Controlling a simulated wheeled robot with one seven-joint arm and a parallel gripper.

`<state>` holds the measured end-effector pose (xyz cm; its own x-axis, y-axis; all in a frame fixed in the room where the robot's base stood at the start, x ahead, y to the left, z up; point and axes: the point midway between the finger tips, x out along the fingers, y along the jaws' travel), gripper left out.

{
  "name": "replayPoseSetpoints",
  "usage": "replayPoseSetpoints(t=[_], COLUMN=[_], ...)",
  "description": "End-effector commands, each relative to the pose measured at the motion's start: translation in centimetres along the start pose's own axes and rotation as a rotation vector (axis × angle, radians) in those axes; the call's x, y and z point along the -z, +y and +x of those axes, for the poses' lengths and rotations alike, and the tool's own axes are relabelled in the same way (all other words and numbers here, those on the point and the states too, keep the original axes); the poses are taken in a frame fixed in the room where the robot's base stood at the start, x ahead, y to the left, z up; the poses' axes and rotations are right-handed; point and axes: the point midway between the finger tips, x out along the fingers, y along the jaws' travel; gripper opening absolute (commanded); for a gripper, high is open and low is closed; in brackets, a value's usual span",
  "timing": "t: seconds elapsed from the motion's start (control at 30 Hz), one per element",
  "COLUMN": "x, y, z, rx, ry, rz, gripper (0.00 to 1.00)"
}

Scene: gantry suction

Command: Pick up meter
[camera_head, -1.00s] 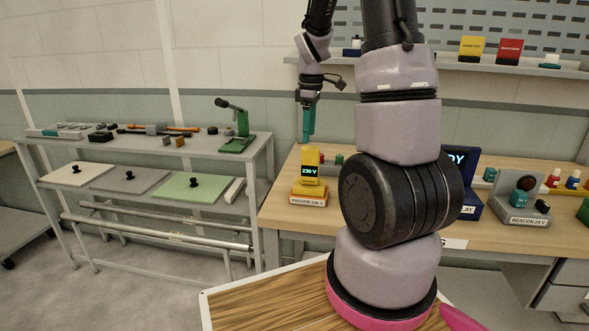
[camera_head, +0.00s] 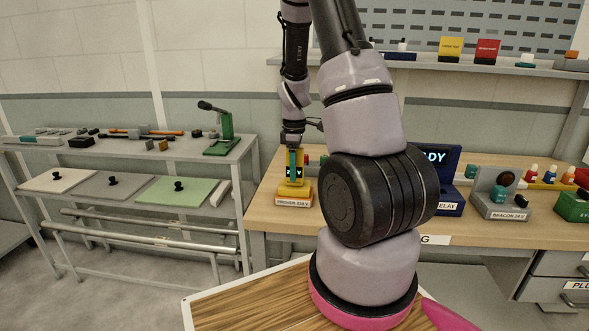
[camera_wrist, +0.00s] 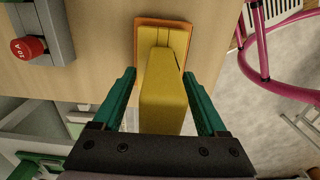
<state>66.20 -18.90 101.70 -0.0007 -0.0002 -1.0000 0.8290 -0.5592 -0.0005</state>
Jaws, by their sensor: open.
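The yellow meter (camera_head: 302,172) stands upright in an orange holder (camera_head: 293,198) labelled as a 230 V item, at the left end of the wooden workbench. In the wrist view the meter (camera_wrist: 163,92) shows from above, with its orange holder (camera_wrist: 138,50) around its base. My gripper (camera_wrist: 166,76) is open, with one green finger on each side of the meter and a gap visible on both sides. In the head view my gripper (camera_head: 294,168) is at the meter and covers part of its display.
A red-knobbed grey block (camera_wrist: 45,38) stands beside the meter on the bench. A blue relay box (camera_head: 445,185) and a grey beacon unit (camera_head: 500,195) stand farther right. A grey shelf rack (camera_head: 75,158) stands left. The bench edge is close to the meter.

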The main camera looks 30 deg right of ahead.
Motion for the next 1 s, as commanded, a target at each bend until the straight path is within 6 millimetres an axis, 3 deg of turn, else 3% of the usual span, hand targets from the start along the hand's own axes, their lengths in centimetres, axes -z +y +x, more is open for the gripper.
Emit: replayPoseSetpoints(t=[0.27,0.33,0.47,0.5,0.83,1.0], x=[0.0,0.0,0.0,0.0,0.0,0.1], y=[0.0,0.0,0.0,0.0,0.1,0.1], z=[0.5,0.4,0.4,0.4,0.0,-2.8], rx=[0.0,0.0,0.0,0.0,-0.002,-0.006], ry=[0.0,0.0,0.0,0.0,0.001,0.004], rz=[0.001,0.001,0.001,0.001,0.0,0.001], gripper=[0.75,0.56,0.06,0.0,0.0,0.0])
